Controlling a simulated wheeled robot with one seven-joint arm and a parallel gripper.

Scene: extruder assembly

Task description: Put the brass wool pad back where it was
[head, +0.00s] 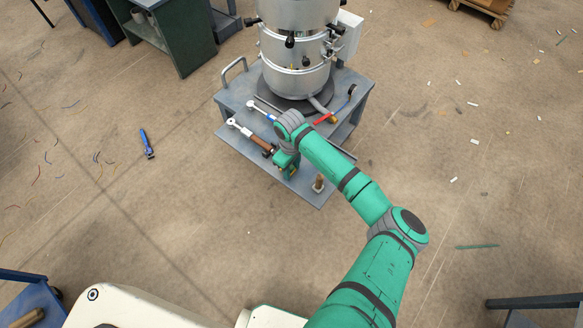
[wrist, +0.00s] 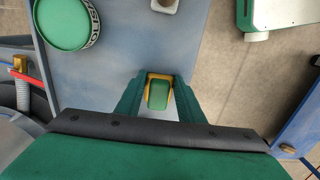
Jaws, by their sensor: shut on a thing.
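My gripper (wrist: 158,92) is low over the front part of the grey cart top (wrist: 125,45). Its dark green fingers are shut on a small piece with a yellow edge and a green face, which I take for the brass wool pad (wrist: 158,95). In the head view my wrist covers most of the gripper (head: 287,168), and the pad cannot be made out there. Whether the pad touches the cart top cannot be told.
A round green-topped tin (wrist: 62,24) lies at upper left in the wrist view. A brown-handled tool with a pale base (head: 318,184) stands near the cart's front corner.

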